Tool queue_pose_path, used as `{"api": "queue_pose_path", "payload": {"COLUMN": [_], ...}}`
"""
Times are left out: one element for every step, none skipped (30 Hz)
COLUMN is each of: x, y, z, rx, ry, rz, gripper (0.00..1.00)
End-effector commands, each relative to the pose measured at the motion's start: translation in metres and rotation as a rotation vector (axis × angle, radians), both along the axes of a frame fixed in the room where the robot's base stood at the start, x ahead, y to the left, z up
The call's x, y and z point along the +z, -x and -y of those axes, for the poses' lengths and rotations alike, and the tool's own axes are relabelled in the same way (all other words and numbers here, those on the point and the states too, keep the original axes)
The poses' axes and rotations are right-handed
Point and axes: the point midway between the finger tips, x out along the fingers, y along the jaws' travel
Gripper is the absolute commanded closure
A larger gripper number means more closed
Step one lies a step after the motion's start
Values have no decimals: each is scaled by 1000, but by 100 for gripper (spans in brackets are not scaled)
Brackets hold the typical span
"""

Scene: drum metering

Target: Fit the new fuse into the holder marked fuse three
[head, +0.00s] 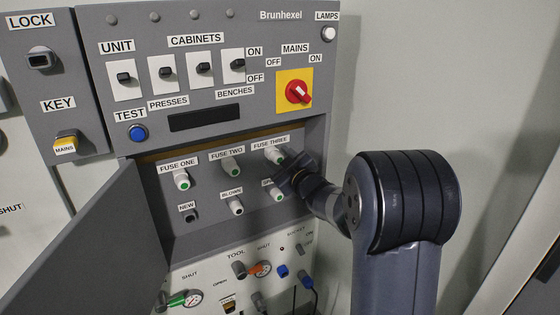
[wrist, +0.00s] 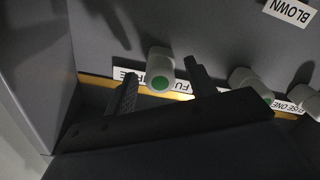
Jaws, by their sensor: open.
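A pale fuse with a green end (head: 275,155) stands in the holder under the FUSE THREE label (head: 270,144). In the wrist view this fuse (wrist: 159,74) shows between the two fingers of my gripper (wrist: 162,68), with a visible gap on each side. My gripper (head: 288,174) is open, close to the panel just below FUSE THREE, and holds nothing. The holder marked NEW (head: 191,216) looks dark, with no pale fuse showing. The holder marked BLOWN (head: 236,205) has a pale fuse with no green visible.
Green-ended fuses stand at FUSE ONE (head: 181,179) and FUSE TWO (head: 232,166). Another fuse (head: 278,194) sits just below my gripper, its label partly hidden. The open cabinet door (head: 110,240) stands at left. The red MAINS switch (head: 298,92) is above.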

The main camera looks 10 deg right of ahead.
Motion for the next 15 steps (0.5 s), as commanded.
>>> {"api": "queue_pose_path", "payload": {"x": [0,0,0,0,0,0,0,0,0,-1,0,0,-1,0,0], "y": [0,1,2,4,6,10,14,18,25,30,36,43,49,55,62], "z": [0,0,1,2,2,4,5,6,8,10,13,15,17,18,21], "rx": [0,0,0,-1,-1,0,-1,-1,-2,-2,-3,-3,-2,-3,-4], "ry": [0,0,0,0,0,1,1,1,1,0,0,0,0,0,1], "rz": [0,0,-1,0,0,2,1,1,1,0,1,1,1,2,1], "gripper": [47,47,47,47,47,47,47,47,47,47,47,47,47,47,47]}}
